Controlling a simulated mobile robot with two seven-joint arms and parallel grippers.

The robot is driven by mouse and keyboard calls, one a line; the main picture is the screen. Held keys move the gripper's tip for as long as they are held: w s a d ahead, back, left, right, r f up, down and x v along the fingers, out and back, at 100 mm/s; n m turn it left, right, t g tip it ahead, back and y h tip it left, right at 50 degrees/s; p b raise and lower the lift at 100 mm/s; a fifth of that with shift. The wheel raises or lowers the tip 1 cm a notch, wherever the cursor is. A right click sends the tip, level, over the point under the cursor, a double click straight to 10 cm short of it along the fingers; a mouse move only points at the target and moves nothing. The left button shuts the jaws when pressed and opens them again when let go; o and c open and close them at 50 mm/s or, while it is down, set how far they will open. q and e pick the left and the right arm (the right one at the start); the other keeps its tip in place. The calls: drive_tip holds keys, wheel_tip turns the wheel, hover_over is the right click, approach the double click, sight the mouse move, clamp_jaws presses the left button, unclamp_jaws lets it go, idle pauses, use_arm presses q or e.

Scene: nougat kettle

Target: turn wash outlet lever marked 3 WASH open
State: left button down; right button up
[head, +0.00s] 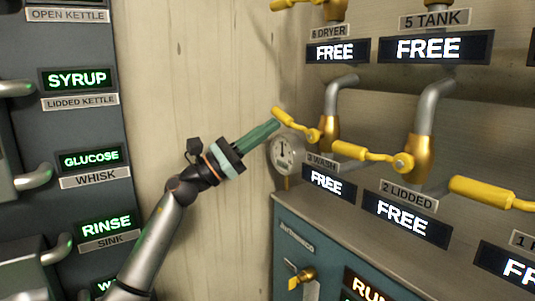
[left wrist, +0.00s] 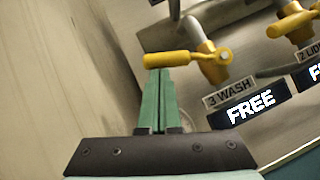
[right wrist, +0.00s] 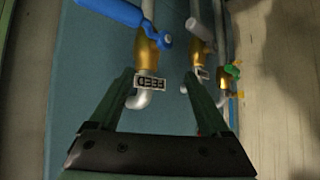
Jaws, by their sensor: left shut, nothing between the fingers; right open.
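The yellow 3 WASH lever (head: 297,123) sits on a brass valve with a grey pipe, above the 3 WASH plate (head: 322,162) and a FREE display (head: 326,182). Its handle points left and slightly up in the head view. My left gripper (head: 277,125) has its green fingers shut and empty, with the tips close to the handle's free end. In the left wrist view the handle (left wrist: 172,60) lies across just beyond the fingertips; I cannot tell whether they touch. My right gripper (right wrist: 158,75) is open and appears only in the right wrist view.
The yellow 2 LIDDED lever (head: 372,156) is close on the right. A round gauge (head: 285,152) hangs just below the wash handle. A dark panel (head: 75,165) with handles stands left. A blue-handled FEED valve (right wrist: 125,14) is near my right gripper.

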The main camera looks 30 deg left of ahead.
drive_tip(key=w+r+t, duration=0.3)
drive_tip(key=w+r, duration=0.1)
drive_tip(key=r, duration=0.2)
use_arm(q)
drive_tip(key=s+d+r+m+g+h+p, duration=0.1)
drive_tip(key=d+r+m+g+p, duration=0.3)
drive_tip(key=r+m+g, duration=0.4)
drive_tip(key=shift+s+d+r+m+h, duration=0.4)
drive_tip(key=shift+s+d+r+m, duration=0.4)
drive_tip(key=shift+m, duration=2.5)
use_arm(e)
drive_tip(key=s+f+g, duration=0.3)
drive_tip(key=s+f, duration=0.1)
drive_tip(key=s, duration=0.1)
drive_tip(key=shift+f+g, duration=0.2)
drive_tip(key=shift+g, duration=0.1)
use_arm(q)
drive_tip(key=shift+w+d+f+g, duration=0.1)
drive_tip(key=shift+d+f+g, duration=0.05)
drive_tip(key=shift+f+g, duration=0.15)
drive_tip(key=shift+r, duration=0.1)
